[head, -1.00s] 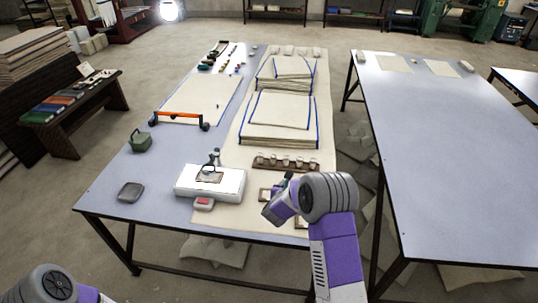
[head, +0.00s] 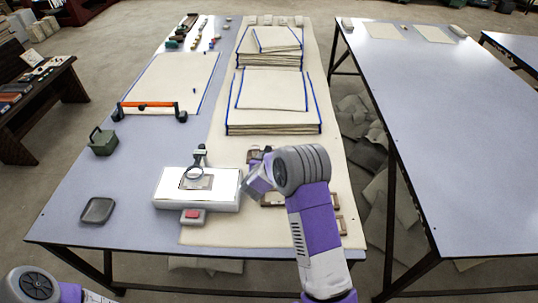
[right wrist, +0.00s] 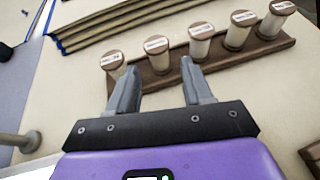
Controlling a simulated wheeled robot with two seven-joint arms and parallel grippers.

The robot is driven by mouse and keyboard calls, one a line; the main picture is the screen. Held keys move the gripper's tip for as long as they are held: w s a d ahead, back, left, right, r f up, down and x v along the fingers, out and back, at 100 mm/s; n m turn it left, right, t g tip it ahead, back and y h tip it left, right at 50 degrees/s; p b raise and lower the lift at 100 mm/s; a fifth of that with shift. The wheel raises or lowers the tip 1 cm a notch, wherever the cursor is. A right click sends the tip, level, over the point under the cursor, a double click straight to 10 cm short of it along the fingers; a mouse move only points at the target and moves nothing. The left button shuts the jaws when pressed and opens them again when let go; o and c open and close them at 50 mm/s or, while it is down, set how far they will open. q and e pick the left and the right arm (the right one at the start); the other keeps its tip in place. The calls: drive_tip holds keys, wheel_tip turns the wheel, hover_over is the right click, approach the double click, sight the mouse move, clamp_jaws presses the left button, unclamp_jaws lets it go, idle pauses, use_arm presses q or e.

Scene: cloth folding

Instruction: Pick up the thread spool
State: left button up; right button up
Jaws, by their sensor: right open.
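Several cream thread spools with brown ends and white labelled tops stand in a brown wooden rack (right wrist: 220,62) in the right wrist view. My right gripper (right wrist: 158,78) is open and empty, its fingers pointing at the left part of the rack. The second spool from the left (right wrist: 157,55) shows in the gap between the fingertips; I cannot tell whether they are level with it. The leftmost spool (right wrist: 114,64) is just beside the left finger. In the head view my right arm hides most of the rack. My left gripper is out of view; only part of that arm shows.
A white light box (head: 172,199) with a magnifier (head: 195,172) stands left of my right arm. Folded cloth stacks (head: 272,118) lie behind. A green box (head: 102,141), grey dish (head: 98,210) and orange-handled tool (head: 150,105) are at left. A second table (head: 440,140) is mostly clear.

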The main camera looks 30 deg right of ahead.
drive_tip(key=shift+x, duration=0.8)
drive_tip(key=shift+b+x, duration=0.55)
drive_tip(key=shift+x, duration=2.2)
drive_tip(key=shift+w+r, duration=0.15)
drive_tip(key=shift+r, duration=0.05)
drive_tip(key=c, duration=0.7)
